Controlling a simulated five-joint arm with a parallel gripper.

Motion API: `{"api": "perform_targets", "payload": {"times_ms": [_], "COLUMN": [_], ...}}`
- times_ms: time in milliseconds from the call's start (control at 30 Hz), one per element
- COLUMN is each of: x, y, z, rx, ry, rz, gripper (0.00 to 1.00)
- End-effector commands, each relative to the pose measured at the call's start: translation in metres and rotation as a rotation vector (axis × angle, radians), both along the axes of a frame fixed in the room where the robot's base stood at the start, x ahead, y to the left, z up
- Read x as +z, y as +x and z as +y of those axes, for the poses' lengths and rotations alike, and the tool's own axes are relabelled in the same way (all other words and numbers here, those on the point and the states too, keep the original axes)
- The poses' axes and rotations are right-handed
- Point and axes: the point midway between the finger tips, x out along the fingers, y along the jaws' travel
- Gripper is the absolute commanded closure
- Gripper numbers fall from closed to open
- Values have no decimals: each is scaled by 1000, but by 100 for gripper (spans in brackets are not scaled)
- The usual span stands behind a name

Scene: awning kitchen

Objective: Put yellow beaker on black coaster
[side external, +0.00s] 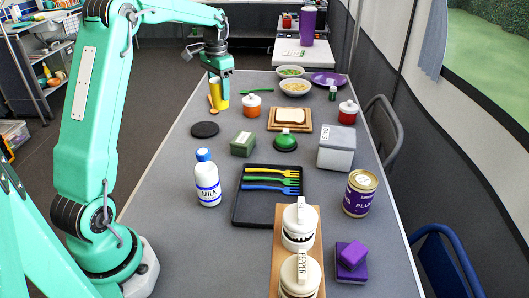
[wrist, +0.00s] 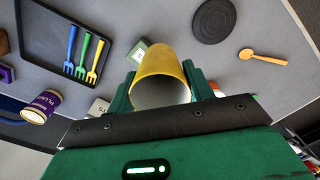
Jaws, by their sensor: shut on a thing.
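The yellow beaker (side external: 221,97) is held by my gripper (side external: 220,80) near the far left edge of the table in the side view. In the wrist view the beaker (wrist: 162,79) sits between the two green fingers of my gripper (wrist: 160,95), which are shut on it. Its open mouth faces the wrist camera. The black coaster (side external: 205,129) lies flat and bare on the table, nearer the side camera than the beaker. In the wrist view the coaster (wrist: 222,20) is at the upper right, apart from the beaker. The beaker's height above the table is hard to tell.
A wooden spoon (side external: 211,103) lies beside the beaker. A green box (side external: 243,144) stands right of the coaster, and a milk bottle (side external: 207,178) stands in front of it. An orange-red jar (side external: 251,106) is right of the beaker.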

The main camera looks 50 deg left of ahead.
Motion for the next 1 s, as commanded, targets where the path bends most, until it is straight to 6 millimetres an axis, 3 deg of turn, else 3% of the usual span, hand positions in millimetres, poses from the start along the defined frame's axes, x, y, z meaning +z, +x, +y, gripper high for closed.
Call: {"api": "perform_targets", "payload": {"times_ms": [200, 567, 767, 1000], "x": [-25, -33, -45, -68], "y": [0, -1, -4, -10], "z": [0, 3, 21, 59], "rx": [0, 1, 3, 4], "ry": [-1, 0, 0, -1], "rz": [1, 0, 0, 1], "gripper": [71, 71, 71, 71]}}
